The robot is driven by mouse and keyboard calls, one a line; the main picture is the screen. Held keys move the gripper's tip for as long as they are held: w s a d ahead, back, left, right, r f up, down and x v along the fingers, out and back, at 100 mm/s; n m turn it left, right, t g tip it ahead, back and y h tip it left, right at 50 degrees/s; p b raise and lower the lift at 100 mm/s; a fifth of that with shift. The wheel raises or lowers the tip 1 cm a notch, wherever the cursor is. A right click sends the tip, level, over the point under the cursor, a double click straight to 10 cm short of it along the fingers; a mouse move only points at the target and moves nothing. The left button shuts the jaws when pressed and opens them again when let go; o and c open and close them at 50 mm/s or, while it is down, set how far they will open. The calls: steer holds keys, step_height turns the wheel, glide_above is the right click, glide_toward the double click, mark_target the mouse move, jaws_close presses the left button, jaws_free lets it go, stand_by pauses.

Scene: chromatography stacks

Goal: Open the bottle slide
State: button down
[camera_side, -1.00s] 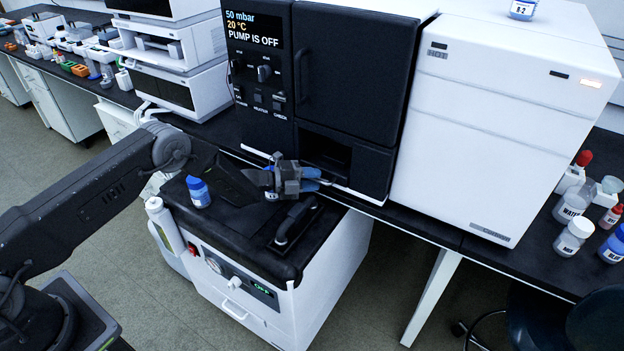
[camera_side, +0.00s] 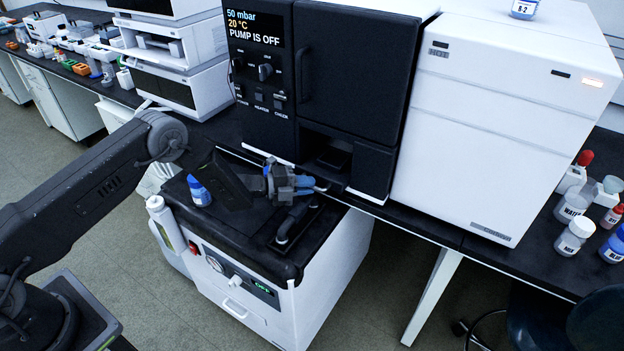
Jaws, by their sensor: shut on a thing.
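The bottle slide (camera_side: 334,162) is a dark piece in the recess low on the front of the tall black and white instrument (camera_side: 350,80). It appears to stand a little out of the recess. A thin pale handle (camera_side: 322,188) shows at its front. My gripper (camera_side: 308,183) is just in front of it, above the black top of the white cart. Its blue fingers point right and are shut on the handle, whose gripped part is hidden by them.
A blue-capped bottle (camera_side: 199,191) and a black handle (camera_side: 296,222) are on the cart's black top (camera_side: 240,235), close to my gripper. A big white cabinet (camera_side: 490,130) stands to the right. Several bottles stand far right.

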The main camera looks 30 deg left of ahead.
steer(key=s, duration=1.1)
steer(key=shift+s, duration=0.15)
steer(key=shift+a, duration=0.1)
steer(key=c, duration=1.2)
jaws_free()
steer(key=shift+o, duration=0.2)
steer(key=v, duration=1.3)
steer(key=shift+s+a, duration=0.2)
steer(key=shift+s, duration=0.1)
steer(key=shift+r, duration=0.2)
